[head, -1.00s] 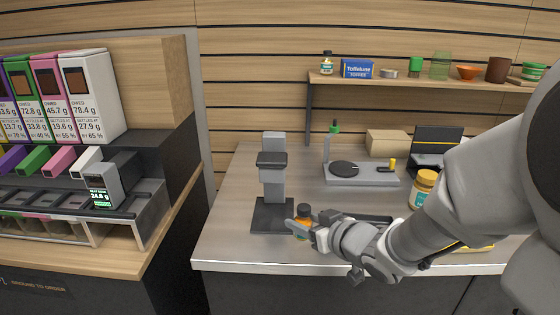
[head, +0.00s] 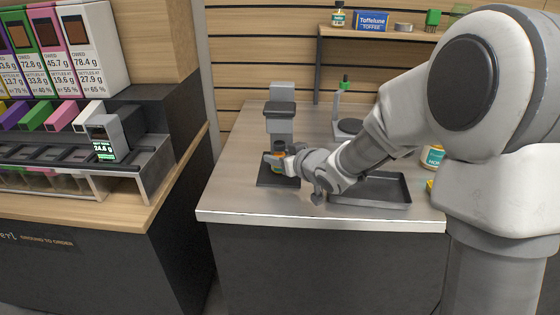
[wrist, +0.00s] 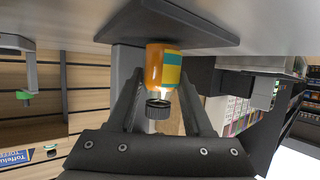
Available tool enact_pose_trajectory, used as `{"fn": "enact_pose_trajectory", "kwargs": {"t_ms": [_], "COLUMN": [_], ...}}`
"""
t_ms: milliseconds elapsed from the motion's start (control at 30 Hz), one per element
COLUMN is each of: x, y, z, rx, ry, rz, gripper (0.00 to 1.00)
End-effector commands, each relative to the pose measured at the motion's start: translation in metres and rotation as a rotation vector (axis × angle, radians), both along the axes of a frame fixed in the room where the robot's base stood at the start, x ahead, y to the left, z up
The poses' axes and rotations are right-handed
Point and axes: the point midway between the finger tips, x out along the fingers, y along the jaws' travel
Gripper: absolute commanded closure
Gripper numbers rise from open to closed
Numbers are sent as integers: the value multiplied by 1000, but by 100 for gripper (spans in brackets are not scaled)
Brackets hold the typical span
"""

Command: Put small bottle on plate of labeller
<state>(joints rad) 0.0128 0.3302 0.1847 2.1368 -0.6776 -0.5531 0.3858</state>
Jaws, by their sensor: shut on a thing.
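The small bottle (wrist: 154,68) is orange with a teal and yellow label and a black ribbed cap. In the wrist view, which is upside down, my gripper (wrist: 162,88) has a finger on each side of it. The labeller (head: 281,122) is a grey column with a dark head and a flat black plate (head: 265,182) at its foot. In the head view my gripper (head: 276,161) holds the bottle upright over the plate, below the labeller's head. The bottle's base is at or very close to the plate; I cannot tell whether it touches.
A black tray (head: 370,203) lies right of the plate, under my arm. A shelf (head: 375,33) with small goods runs along the wall. The dispenser counter (head: 120,200) is at the left, across a gap.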

Motion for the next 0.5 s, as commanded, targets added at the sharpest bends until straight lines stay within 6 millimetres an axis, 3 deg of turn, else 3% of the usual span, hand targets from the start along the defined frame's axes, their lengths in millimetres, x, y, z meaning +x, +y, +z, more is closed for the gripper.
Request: {"fn": "enact_pose_trajectory", "kwargs": {"t_ms": [367, 400, 500], "x": [0, 0, 0], "y": [0, 0, 0], "z": [-4, -3, -3], "rx": [0, 0, 0], "ry": [-2, -1, -1], "rz": [0, 0, 0], "gripper": [100, 44, 26]}}
